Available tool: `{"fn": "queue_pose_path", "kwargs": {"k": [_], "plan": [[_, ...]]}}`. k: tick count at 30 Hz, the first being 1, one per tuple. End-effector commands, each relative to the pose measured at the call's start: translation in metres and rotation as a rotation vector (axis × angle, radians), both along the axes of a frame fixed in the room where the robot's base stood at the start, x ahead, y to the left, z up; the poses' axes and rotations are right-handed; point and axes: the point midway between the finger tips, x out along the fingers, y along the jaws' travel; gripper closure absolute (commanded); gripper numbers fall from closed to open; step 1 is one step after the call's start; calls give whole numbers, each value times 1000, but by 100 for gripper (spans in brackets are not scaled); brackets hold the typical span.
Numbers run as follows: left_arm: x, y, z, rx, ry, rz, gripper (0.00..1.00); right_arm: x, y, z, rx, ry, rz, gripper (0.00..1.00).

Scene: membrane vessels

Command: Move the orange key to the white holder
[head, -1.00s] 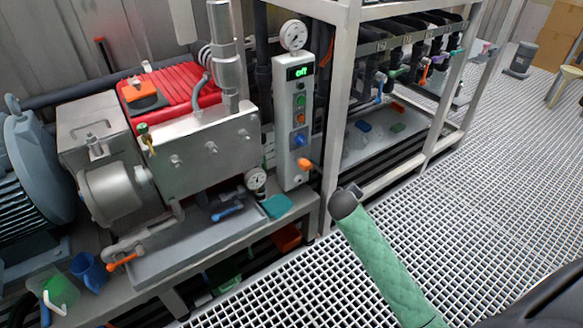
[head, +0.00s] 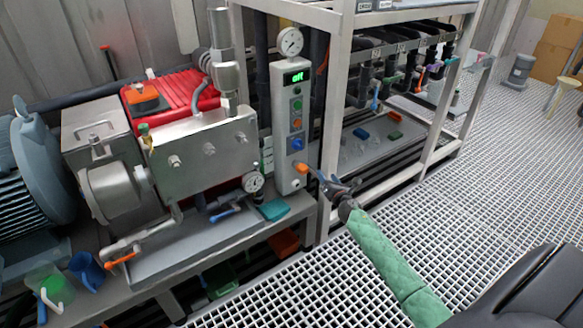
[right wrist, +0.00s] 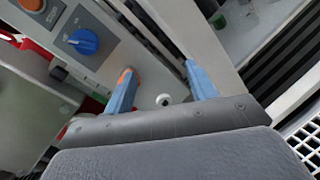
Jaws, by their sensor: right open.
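The orange key (head: 301,168) sticks out low on the front of the grey control panel (head: 282,135). In the right wrist view the orange key (right wrist: 124,76) shows as a small orange patch at the left finger, which hides most of it. The white holder looks to be the small round white piece (head: 294,183) just below the key; it also shows between the fingers in the right wrist view (right wrist: 163,99). Whether a finger touches the key cannot be told. My left gripper is out of view.
A blue knob (head: 297,144) sits above the key on the panel. A pale rack post (head: 334,120) stands close to the right of the panel. The grated floor (head: 480,180) at right is open.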

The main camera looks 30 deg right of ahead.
Motion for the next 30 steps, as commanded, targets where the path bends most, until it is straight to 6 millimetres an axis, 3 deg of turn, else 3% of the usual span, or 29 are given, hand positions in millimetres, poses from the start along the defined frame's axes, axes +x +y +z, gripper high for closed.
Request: {"fn": "queue_pose_path", "kwargs": {"k": [6,9,15,30], "plan": [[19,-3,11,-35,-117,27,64,4,40,-1,-337,21,221,44],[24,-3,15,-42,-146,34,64,3,50,0,-430,15,272,44],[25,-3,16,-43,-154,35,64,3,53,0,-524,16,284,44],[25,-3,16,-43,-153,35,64,7,53,1,-532,16,281,44]]}}
